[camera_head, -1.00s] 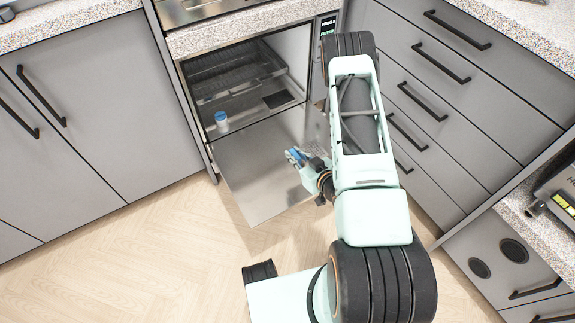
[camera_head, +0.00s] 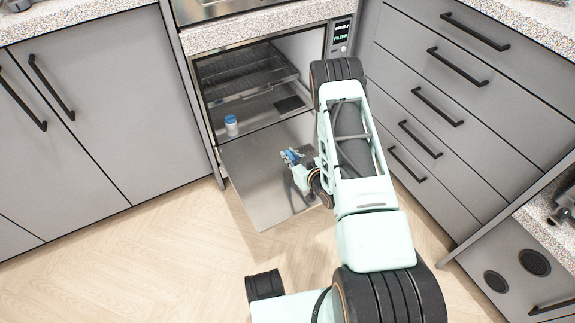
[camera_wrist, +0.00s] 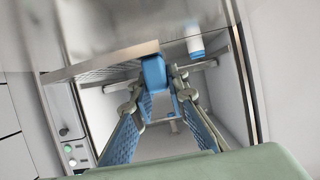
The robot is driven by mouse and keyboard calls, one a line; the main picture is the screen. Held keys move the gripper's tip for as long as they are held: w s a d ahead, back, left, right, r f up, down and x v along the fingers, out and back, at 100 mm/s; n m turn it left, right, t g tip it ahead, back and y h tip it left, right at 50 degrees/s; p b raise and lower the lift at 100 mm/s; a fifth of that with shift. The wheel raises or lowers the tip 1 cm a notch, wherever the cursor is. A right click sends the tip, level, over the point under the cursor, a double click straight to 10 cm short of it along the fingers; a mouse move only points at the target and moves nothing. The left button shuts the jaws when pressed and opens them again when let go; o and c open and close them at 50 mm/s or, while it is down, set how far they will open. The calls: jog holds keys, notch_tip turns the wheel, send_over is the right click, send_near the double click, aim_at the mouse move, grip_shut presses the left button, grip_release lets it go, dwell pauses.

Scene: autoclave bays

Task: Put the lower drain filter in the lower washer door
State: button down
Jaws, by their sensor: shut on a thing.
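The lower washer (camera_head: 262,88) is open, and its steel lower washer door (camera_head: 250,185) is folded down towards me. My gripper (camera_head: 290,157) is over the right part of the door, near the opening. In the wrist view my gripper (camera_wrist: 160,88) has its two blue-padded fingers closed on a small blue piece, apparently the lower drain filter (camera_wrist: 154,74). The fingers hide part of it, and its shape is unclear in the head view. The gap between it and the door cannot be judged.
A white container with a blue cap (camera_head: 231,125) stands on the washer floor at the left; it also shows in the wrist view (camera_wrist: 195,42). A rack (camera_head: 245,75) is inside, and a dark square (camera_head: 288,104) is in the floor. Drawers (camera_head: 430,105) stand close on the right.

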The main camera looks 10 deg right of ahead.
aim_at(287, 168)
jog(key=shift+w+a+f, duration=0.2)
jog(key=shift+w+f, duration=0.5)
jog(key=shift+f, duration=0.15)
jog(key=f, duration=0.1)
jog(key=f+b, duration=0.2)
jog(key=shift+w+f, duration=0.25)
jog(key=shift+f, duration=0.05)
jog(key=c, duration=1.9)
grip_release()
jog(key=shift+f, duration=0.1)
jog(key=shift+r, duration=0.2)
jog(key=p+v, duration=0.4)
jog(key=v, duration=0.8)
jog(key=shift+a+p, duration=0.1)
jog(key=shift+p, duration=0.2)
